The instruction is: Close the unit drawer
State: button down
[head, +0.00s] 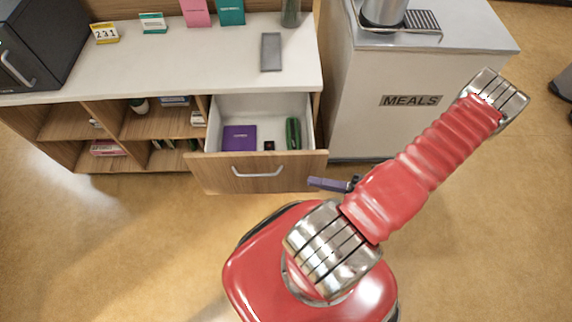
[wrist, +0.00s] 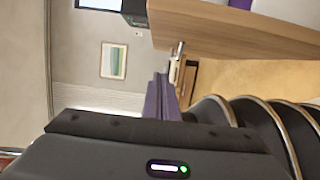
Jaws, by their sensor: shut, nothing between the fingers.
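The unit drawer (head: 258,178) is pulled out of the wooden unit, with a wooden front and a pale bar handle (head: 257,173). Inside lie a purple book (head: 240,137), a green elongated thing (head: 293,133) and a small dark red item (head: 269,146). My gripper (head: 316,183) has purple fingers, shut and empty, by the right end of the drawer front in the head view; contact cannot be told. In the wrist view the shut fingers (wrist: 160,92) point toward a wooden panel (wrist: 235,32), which looks like the drawer front.
A white worktop (head: 180,66) above the drawer holds a grey slab (head: 270,52), cards and a dark box (head: 40,40). Open shelves (head: 150,122) lie left of the drawer. A MEALS cabinet (head: 410,115) stands at the right. The floor (head: 130,235) in front is clear at left.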

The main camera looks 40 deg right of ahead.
aim_at(286, 165)
jog(key=shift+w+a, duration=0.65)
jog(key=shift+w, duration=1.1)
jog(key=shift+w+a, duration=0.6)
jog(key=shift+w, duration=1.2)
jog(key=shift+w+a, duration=0.65)
jog(key=shift+w, duration=1.1)
jog(key=shift+a, duration=0.15)
